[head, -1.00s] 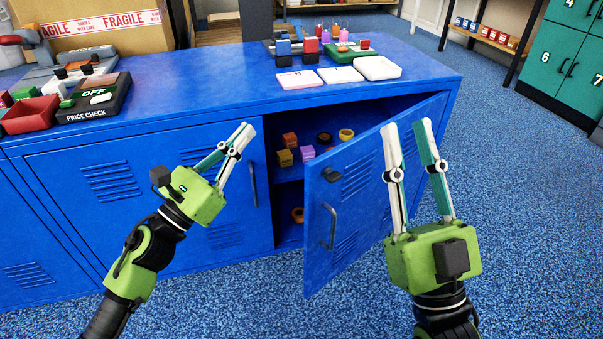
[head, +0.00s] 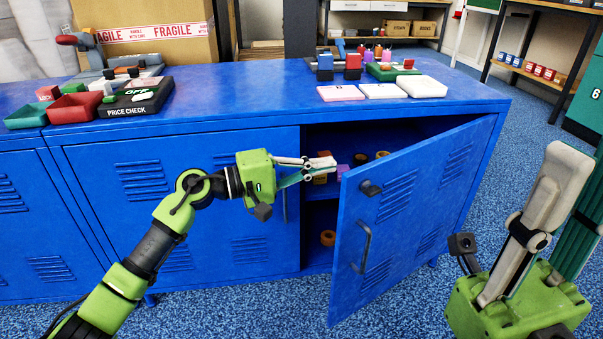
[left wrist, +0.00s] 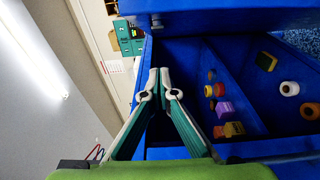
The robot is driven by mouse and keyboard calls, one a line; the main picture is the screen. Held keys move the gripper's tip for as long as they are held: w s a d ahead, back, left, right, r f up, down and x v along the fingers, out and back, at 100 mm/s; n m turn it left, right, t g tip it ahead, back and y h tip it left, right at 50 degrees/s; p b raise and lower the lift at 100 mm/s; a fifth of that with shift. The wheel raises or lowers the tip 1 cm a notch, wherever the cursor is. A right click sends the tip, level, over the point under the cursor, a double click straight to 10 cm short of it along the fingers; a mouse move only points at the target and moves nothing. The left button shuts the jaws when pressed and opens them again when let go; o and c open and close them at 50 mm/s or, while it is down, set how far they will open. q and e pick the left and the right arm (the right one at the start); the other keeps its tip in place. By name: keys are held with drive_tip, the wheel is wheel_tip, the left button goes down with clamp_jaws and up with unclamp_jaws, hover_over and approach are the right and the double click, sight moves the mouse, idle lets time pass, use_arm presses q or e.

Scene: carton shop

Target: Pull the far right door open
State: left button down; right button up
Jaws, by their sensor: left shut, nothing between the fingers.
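The far right door (head: 408,205) of the blue cabinet stands partly open, hinged at its right side and swung toward me. Its handle (head: 362,248) and a latch are on the front near its free edge. My left gripper (head: 334,163) is shut and empty, in front of the opening with its tips beside the top of the door's free edge; contact cannot be told. In the left wrist view its fingers (left wrist: 159,76) point into the open compartment.
Coloured blocks and tape rolls (head: 328,238) lie on the shelves inside. The cabinet top (head: 230,95) holds cards, a white tray (head: 421,86), a red bin (head: 74,106) and a price-check device (head: 138,98). Blue carpet (head: 505,190) is free at right.

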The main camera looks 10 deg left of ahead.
sight(345, 174)
use_arm(q)
drive_tip(key=d, duration=0.1)
drive_tip(key=s+d, duration=0.1)
drive_tip(key=d, duration=0.1)
drive_tip(key=s+d, duration=0.1)
drive_tip(key=shift+d, duration=0.35)
